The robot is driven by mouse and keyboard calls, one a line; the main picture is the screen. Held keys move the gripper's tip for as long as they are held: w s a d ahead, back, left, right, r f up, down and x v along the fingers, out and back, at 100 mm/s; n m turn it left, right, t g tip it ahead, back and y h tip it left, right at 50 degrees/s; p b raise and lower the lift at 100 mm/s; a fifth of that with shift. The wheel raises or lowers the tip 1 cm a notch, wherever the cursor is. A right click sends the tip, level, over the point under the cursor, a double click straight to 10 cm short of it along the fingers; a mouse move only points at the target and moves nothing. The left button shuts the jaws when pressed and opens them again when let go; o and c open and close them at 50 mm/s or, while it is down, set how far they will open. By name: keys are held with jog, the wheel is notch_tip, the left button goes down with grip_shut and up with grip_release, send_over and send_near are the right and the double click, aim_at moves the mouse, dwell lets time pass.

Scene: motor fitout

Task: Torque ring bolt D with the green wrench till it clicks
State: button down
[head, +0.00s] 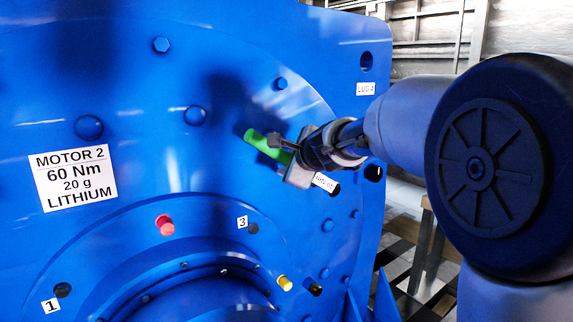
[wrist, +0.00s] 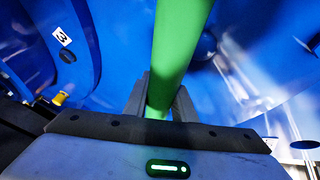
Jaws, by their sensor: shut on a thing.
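The green wrench (head: 262,143) shows in the head view as a green bar in front of the blue motor face, sloping down to the right into my gripper (head: 290,150). In the wrist view the green wrench (wrist: 178,45) runs up from between the fingers of my gripper (wrist: 158,100), which is shut on it. The wrench's working end is hidden, so I cannot tell whether it sits on a bolt. No bolt is readably marked D.
The blue motor (head: 130,240) fills the left and middle. A red peg (head: 165,225) and a yellow peg (head: 285,283) stick out of it. A "MOTOR 2, 60 Nm" label (head: 75,179) is at the left. A small partly readable label (head: 326,183) is beside my gripper.

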jog(key=shift+d+r+p, duration=0.1)
jog(key=shift+r+p, duration=0.2)
jog(key=shift+r, duration=0.05)
jog(key=shift+w+d+r+m+g+y+p, duration=0.35)
jog(key=shift+r+p, duration=0.2)
jog(key=shift+p, duration=0.4)
jog(key=shift+w+d+r+p, duration=0.1)
jog(key=shift+d+r+p, duration=0.05)
jog(key=shift+p, duration=0.2)
jog(key=shift+w+d+r+m+p, duration=0.15)
jog(key=shift+d+r+m+p, duration=0.2)
jog(key=shift+p, duration=0.3)
jog(key=shift+w+d+r+m+g+y+p, duration=0.35)
jog(key=shift+r+p, duration=0.1)
jog(key=shift+p, duration=0.45)
jog(key=shift+w+d+r+p, duration=0.2)
jog(key=shift+r+p, duration=0.1)
jog(key=shift+p, duration=0.4)
jog(key=shift+d+r+m+p, duration=0.1)
jog(key=shift+d+m+p, duration=0.05)
jog(key=shift+m+p, duration=0.15)
jog(key=shift+w+d+r+y+p, duration=0.2)
jog(key=shift+y+p, duration=0.2)
